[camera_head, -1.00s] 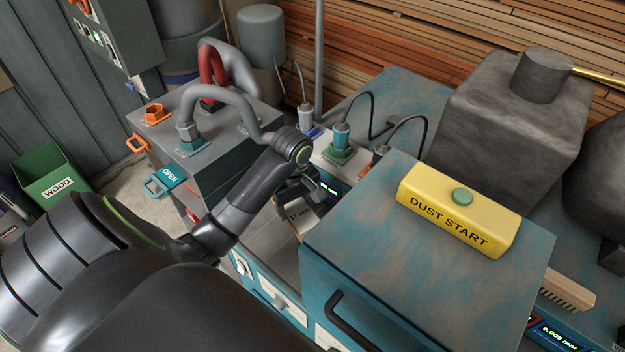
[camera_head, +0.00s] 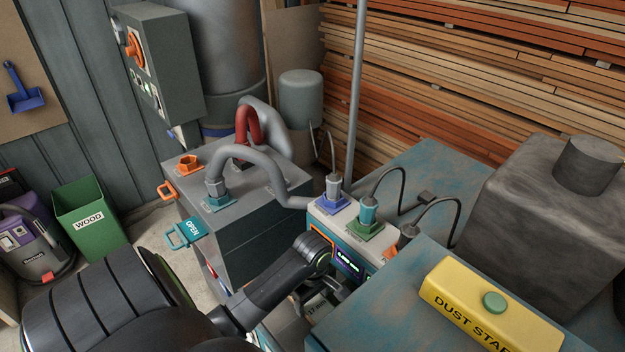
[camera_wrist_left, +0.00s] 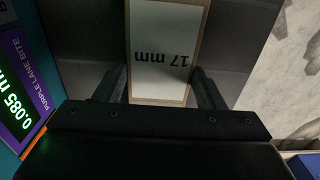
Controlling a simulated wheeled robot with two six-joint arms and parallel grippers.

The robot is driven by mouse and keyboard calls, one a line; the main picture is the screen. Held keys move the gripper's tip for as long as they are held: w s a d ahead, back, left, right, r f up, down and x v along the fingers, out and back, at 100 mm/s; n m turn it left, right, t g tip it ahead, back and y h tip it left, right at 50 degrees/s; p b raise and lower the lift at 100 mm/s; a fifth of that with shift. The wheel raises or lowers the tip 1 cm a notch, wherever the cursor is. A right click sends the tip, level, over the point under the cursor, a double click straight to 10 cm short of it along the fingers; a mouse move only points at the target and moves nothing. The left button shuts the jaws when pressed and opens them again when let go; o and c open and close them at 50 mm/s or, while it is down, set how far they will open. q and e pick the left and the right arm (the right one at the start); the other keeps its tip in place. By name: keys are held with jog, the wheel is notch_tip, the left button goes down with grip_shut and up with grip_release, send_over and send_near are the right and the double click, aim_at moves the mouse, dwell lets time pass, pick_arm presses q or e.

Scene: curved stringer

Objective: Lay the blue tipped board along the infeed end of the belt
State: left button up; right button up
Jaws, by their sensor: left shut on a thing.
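My left gripper (camera_head: 322,290) reaches down in front of the machine with the coloured plugs, left of the blue-grey cabinet. It is shut on a board with a white label (camera_head: 316,306) in the head view. In the left wrist view, the board (camera_wrist_left: 163,95) runs between the two fingers (camera_wrist_left: 162,92). It has pale wood edges and a white label reading "17 mm". No blue tip shows on the visible part, and its ends are hidden or out of frame. I cannot make out the belt. My right gripper is not in view.
A purple display panel (camera_wrist_left: 18,95) is close on the left in the wrist view. The cabinet (camera_head: 400,318) carries a yellow "DUST START" box (camera_head: 480,308). A grey hose machine (camera_head: 250,205) stands behind my arm, and a green wood bin (camera_head: 90,215) at left.

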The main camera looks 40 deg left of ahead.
aim_at(312, 301)
pick_arm(q)
jog(key=shift+f, duration=0.3)
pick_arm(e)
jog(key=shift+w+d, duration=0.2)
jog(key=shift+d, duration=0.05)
pick_arm(q)
jog(key=shift+f, duration=0.1)
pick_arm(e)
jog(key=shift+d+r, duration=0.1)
pick_arm(q)
jog(key=o, duration=1.2)
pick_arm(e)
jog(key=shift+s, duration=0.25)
pick_arm(q)
jog(key=shift+o, duration=0.2)
jog(key=shift+r, duration=0.45)
notch_tip(312, 301, up, 11)
jog(key=p, duration=0.3)
jog(key=shift+r+p, duration=0.2)
jog(key=shift+p, duration=0.15)
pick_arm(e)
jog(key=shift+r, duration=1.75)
